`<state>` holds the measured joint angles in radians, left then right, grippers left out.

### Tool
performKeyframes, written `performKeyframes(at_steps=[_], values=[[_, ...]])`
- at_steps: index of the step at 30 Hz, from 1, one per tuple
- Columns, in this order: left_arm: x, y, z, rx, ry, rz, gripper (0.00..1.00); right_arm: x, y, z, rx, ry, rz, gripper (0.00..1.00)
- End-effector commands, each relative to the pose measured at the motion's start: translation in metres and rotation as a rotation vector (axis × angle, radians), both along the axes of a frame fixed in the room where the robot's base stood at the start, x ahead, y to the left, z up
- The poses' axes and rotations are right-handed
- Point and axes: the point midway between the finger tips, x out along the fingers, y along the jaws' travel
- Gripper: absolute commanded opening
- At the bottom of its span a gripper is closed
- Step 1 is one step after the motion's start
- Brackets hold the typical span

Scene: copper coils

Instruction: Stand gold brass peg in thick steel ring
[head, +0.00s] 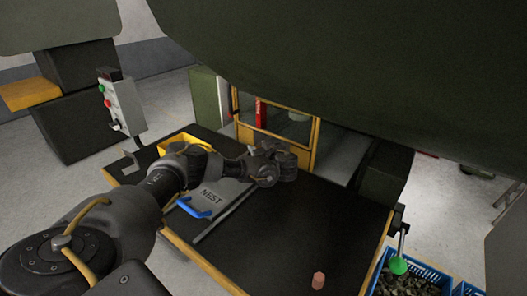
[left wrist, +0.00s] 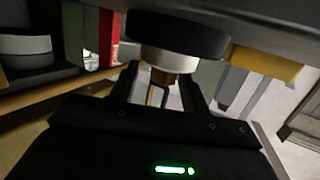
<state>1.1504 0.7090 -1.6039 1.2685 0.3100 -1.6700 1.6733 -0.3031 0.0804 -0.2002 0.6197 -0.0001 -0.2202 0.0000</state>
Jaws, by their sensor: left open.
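My left gripper (head: 272,165) is over the far part of the dark work surface, beyond the NEST plate; its tips are hard to make out there. In the left wrist view its two dark fingers (left wrist: 160,90) are apart, one on each side of a brass-coloured piece (left wrist: 160,77), probably the gold peg. That piece meets a pale thick ring (left wrist: 170,59) that lies against a black round part (left wrist: 176,32). I cannot tell how deep the piece sits in the ring. In the head view the gripper hides both. My right gripper is not in view.
A grey plate marked NEST (head: 225,190) has a blue handle (head: 195,209). A yellow bin (head: 177,139) stands behind my left arm. A small copper-coloured piece (head: 318,280) stands near the front. The table's middle is clear.

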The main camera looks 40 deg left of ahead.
Motion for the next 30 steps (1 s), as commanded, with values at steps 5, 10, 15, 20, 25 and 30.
performKeyframes(at_steps=[5, 10, 15, 20, 25, 30], values=[[-0.010, -0.024, 0.001, -0.002, -0.002, -0.006, 0.46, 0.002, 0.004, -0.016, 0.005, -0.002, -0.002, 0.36], [-0.025, -0.058, 0.008, -0.001, -0.003, -0.005, 0.46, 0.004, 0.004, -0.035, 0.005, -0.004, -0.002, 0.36], [-0.039, -0.086, 0.022, 0.000, -0.001, -0.003, 0.46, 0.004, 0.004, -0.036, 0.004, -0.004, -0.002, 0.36], [-0.042, -0.094, 0.027, 0.000, 0.003, -0.001, 0.46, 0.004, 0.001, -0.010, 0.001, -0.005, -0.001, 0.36], [-0.045, -0.101, 0.026, 0.000, 0.001, -0.001, 0.46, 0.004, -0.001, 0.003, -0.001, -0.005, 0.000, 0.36], [-0.047, -0.104, 0.023, -0.002, 0.001, -0.001, 0.46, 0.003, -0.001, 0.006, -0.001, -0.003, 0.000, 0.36]])
